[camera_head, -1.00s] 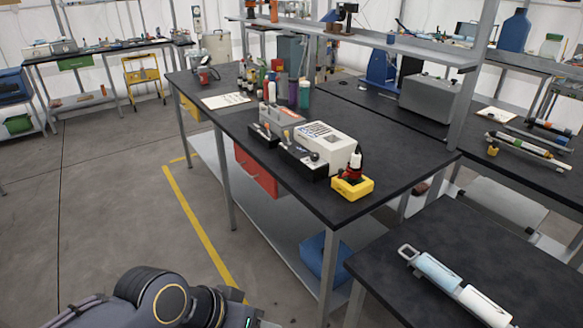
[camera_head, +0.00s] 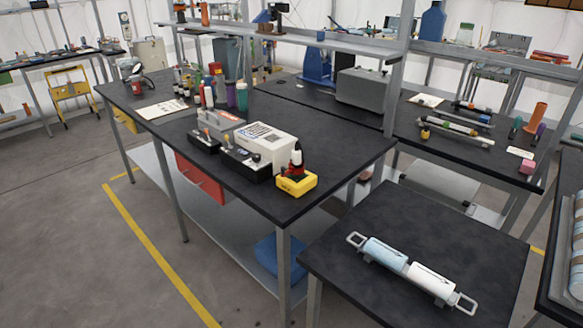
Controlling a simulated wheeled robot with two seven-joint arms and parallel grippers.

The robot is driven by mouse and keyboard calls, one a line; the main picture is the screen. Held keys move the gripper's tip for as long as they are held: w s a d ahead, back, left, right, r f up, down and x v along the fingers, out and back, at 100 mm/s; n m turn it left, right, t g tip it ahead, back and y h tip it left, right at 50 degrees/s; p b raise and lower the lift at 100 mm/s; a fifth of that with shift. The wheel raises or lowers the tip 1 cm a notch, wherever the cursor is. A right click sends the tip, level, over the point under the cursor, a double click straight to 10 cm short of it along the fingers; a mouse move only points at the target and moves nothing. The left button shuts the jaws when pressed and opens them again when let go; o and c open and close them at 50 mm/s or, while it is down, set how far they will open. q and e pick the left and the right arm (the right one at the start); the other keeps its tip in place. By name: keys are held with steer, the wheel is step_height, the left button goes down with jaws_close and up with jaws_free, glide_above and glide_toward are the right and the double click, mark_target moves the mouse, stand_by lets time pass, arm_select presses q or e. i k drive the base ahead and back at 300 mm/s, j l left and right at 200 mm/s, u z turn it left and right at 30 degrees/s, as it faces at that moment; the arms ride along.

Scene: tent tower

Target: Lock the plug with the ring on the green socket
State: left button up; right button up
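I cannot make out a green socket, or a plug with a locking ring, in the head view. A white box (camera_head: 265,143) with printed black codes stands on the near dark bench (camera_head: 330,160). Black units (camera_head: 243,162) with small levers are in front of it and to its left. A yellow block (camera_head: 296,185) with a red and black upright part (camera_head: 297,162) stands near the bench's right corner. A cylinder with a light blue half (camera_head: 384,251) and a white half (camera_head: 430,280) lies on the small dark table, a metal handle at each end. Neither gripper is in view.
The small dark table (camera_head: 360,295) stands at the lower right, close to the bench corner. Bottles (camera_head: 232,97) and a white sheet (camera_head: 162,109) are farther back on the bench. Open floor (camera_head: 60,240) with a yellow line (camera_head: 155,250) lies to the left.

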mark_target(292, 169)
steer(key=i+j+z, duration=0.2)
steer(key=z, duration=0.25)
steer(key=i+j+z, duration=0.15)
steer(key=z, duration=0.25)
steer(key=i+j+z, duration=0.1)
steer(key=j+z, duration=0.35)
